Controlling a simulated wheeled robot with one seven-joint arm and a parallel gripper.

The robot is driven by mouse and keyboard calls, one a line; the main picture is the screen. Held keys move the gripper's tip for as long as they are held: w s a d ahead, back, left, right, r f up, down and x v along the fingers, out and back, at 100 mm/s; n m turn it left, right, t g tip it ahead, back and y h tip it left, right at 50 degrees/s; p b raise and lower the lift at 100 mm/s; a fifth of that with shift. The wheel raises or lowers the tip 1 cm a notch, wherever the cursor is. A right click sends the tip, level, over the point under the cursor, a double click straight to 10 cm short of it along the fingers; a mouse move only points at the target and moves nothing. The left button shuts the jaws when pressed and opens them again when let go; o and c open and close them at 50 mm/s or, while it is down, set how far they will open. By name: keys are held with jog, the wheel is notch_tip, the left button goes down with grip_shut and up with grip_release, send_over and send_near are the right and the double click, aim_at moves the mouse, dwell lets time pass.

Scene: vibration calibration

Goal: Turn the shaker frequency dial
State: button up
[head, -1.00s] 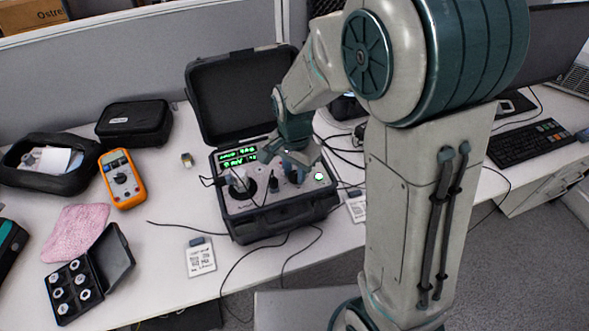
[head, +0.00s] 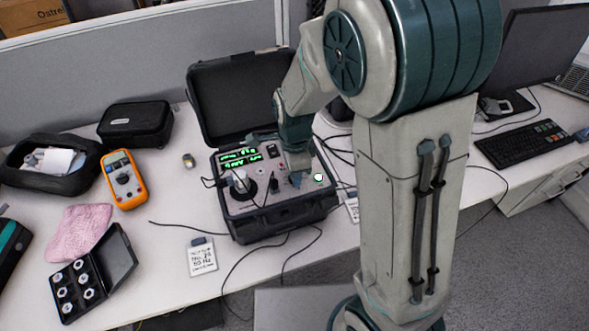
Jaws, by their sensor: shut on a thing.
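The shaker (head: 262,222) is an open black case with a grey panel, a lit green display (head: 240,156) and small controls. It stands in the middle of the white desk with its lid (head: 236,92) raised. My gripper (head: 296,178) points down at the right part of the panel, next to a small lit white-green spot. It is shut on a knob there, which I take to be the frequency dial; the fingers hide it almost fully. A round black mount with a silver piece (head: 240,184) sits at the panel's left, with a small black knob (head: 274,186) beside it.
An orange multimeter (head: 123,180), a black pouch (head: 136,122), a pink cloth (head: 79,232) and an open box of small parts (head: 85,275) lie to the left. Thin cables run around the case. A label card (head: 202,257) lies in front. A keyboard (head: 526,144) is at right.

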jog(key=shift+a+r, duration=0.1)
dwell(0.4)
jog(key=o, duration=1)
notch_tip(320, 180, up, 14)
jog(key=shift+f, duration=0.1)
jog(key=s+d+n+t, duration=0.1)
jog(key=s+d+n, duration=0.3)
jog(key=n, duration=0.1)
jog(key=s+d+n+t, duration=0.1)
jog(key=s+d+n, duration=0.3)
jog(key=n, duration=0.1)
jog(key=s+d+n+t, duration=0.1)
jog(key=s+d+n, duration=0.3)
jog(key=s+n, duration=0.1)
jog(key=shift+d+r+n, duration=0.2)
jog(key=shift+r+n, duration=0.15)
jog(key=shift+n, duration=0.15)
